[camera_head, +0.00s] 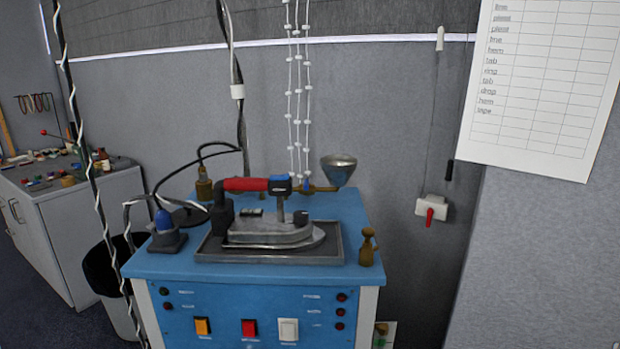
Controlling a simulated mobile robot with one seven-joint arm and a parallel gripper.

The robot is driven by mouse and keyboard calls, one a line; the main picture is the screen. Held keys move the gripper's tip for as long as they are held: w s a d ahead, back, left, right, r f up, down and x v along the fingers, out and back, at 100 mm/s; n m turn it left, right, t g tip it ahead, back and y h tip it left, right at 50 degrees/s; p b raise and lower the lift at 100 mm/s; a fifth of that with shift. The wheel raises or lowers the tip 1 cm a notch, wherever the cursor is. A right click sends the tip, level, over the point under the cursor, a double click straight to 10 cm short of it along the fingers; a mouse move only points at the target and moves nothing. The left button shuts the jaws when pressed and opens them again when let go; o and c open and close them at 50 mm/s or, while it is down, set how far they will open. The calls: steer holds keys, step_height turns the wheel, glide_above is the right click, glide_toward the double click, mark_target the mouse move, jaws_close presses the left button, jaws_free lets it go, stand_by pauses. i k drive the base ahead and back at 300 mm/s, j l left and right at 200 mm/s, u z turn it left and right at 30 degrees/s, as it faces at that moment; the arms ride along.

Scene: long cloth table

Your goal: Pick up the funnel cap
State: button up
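A grey metal funnel (339,170) sits at the right end of a brass pipe (318,189) above the back right of a blue machine (250,308). The funnel is upright with its wide mouth up. I cannot make out a separate cap on it. A small brass fitting (367,246) stands at the machine top's front right corner. My gripper is not in view.
A steam iron (268,232) with a red handle rests on a dark tray (344,245). Cords and twisted cables hang at the left. A black-lined bin (105,272) and a cluttered white cabinet (62,225) stand left. A paper chart (540,90) hangs right.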

mark_target(185, 217)
steer(key=i+u, duration=0.85)
steer(key=i+l+u, duration=0.25)
steer(key=u, duration=0.2)
steer(key=i, duration=0.05)
